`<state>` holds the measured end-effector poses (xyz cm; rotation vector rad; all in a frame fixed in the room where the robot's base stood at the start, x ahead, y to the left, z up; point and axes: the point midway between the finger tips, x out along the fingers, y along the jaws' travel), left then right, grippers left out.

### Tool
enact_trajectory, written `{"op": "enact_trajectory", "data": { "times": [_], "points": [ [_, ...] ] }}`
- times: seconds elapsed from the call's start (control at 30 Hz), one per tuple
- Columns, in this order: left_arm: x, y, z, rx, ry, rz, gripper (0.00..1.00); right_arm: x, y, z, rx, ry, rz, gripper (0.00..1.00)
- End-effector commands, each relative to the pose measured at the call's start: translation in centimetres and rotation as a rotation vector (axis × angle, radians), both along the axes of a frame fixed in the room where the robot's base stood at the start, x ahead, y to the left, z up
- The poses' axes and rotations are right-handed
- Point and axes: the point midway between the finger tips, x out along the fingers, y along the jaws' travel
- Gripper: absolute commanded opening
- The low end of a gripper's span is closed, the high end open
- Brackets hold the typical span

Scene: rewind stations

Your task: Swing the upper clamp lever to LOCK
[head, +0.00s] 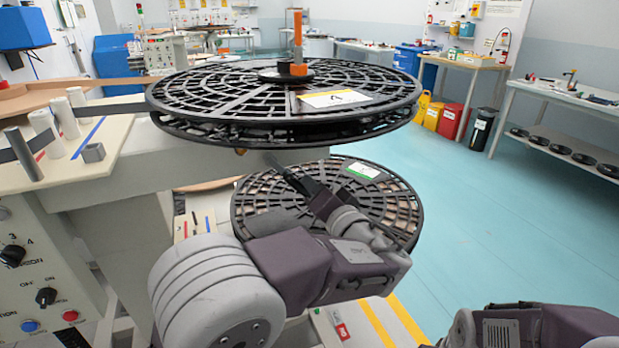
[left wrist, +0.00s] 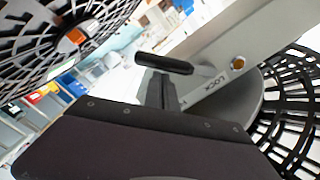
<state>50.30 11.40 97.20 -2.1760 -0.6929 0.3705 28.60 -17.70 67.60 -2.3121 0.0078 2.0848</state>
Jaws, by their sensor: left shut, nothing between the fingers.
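My left gripper (head: 289,174) reaches in under the upper reel (head: 210,92), its fingers pointing up and left. In the left wrist view its shut fingers (left wrist: 160,92) end close to a black cylindrical handle (left wrist: 165,64), which looks like the upper clamp lever's grip. I cannot tell whether they touch it. The word LOCK (left wrist: 208,78) is printed on the pale beam (left wrist: 225,45) to the right of the handle, near a brass pivot (left wrist: 238,63). The brass part also shows in the head view (head: 240,151). The lever's arm is mostly hidden. My right gripper's fingers are out of view.
A lower reel (head: 400,205) with a green-edged label lies below, behind my left arm. An orange-topped spindle (head: 298,40) rises from the upper reel. A control panel (head: 35,285) stands at left. Clear blue floor (head: 480,210) lies to the right.

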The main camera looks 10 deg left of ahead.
Motion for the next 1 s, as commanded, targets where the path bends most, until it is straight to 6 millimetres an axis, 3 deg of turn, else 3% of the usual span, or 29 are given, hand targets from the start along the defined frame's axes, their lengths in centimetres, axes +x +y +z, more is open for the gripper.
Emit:
{"op": "enact_trajectory", "data": {
  "times": [0.1,0.4,1.0],
  "points": [
    [-0.3,0.5,-1.3,0.088,0.06,0.001,0.0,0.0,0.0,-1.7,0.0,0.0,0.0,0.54],
    [-1.3,1.9,-2.7,0.318,0.215,0.001,0.0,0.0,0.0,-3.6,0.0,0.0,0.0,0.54],
    [-2.7,4.0,-3.6,0.587,0.396,0.0,0.0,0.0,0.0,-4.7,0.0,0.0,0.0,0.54]
  ]
}}
